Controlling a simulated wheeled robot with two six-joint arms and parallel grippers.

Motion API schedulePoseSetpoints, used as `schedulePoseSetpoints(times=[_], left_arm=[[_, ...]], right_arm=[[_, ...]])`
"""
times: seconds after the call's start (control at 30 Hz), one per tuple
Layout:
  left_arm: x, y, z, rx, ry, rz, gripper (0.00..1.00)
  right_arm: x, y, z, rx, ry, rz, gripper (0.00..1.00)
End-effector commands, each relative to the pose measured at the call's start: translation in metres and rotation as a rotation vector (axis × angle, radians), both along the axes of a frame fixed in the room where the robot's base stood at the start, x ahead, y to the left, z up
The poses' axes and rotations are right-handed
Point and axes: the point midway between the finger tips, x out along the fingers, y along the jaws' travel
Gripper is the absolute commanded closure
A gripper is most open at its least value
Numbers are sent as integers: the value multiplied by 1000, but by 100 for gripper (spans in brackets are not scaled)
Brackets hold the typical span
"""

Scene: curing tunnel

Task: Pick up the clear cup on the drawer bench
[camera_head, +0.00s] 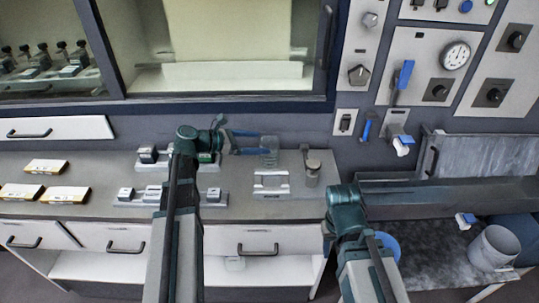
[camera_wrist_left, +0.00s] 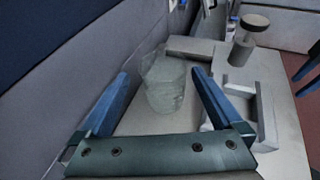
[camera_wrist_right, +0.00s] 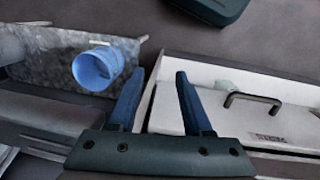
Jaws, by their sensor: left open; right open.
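The clear cup (camera_head: 269,146) stands on the drawer bench (camera_head: 236,207) near its back wall and looks greenish in the left wrist view (camera_wrist_left: 165,85). My left gripper (camera_head: 260,142) is open, its blue fingers pointing right toward the cup. In the left wrist view its fingertips (camera_wrist_left: 160,75) are on either side of the cup, apart from each other; I cannot tell whether they touch it. My right gripper (camera_wrist_right: 159,73) is open and empty in the right wrist view, pointing down over the bench's end and floor. Its fingers are hidden in the head view.
Grey fixtures (camera_head: 150,195) and yellow-white boxes (camera_head: 65,195) stand to the left. A blue cup (camera_wrist_right: 97,67) is near my right gripper. A grey bucket (camera_head: 494,248) stands at right.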

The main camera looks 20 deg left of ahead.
Motion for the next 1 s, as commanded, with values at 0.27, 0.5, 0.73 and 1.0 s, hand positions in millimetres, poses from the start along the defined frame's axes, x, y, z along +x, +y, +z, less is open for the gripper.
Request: schedulePoseSetpoints(times=[0.27,0.5,0.73,1.0], left_arm=[[16,-27,-19,0,0,-4,0],[26,-39,-21,1,1,0,0],[25,-38,-21,0,0,0,20],[25,-38,-21,0,0,-1,68]], right_arm=[[0,0,-19,0,0,0,50],[0,0,-21,0,0,0,50],[0,0,-21,0,0,0,50],[0,0,-21,0,0,0,50]])
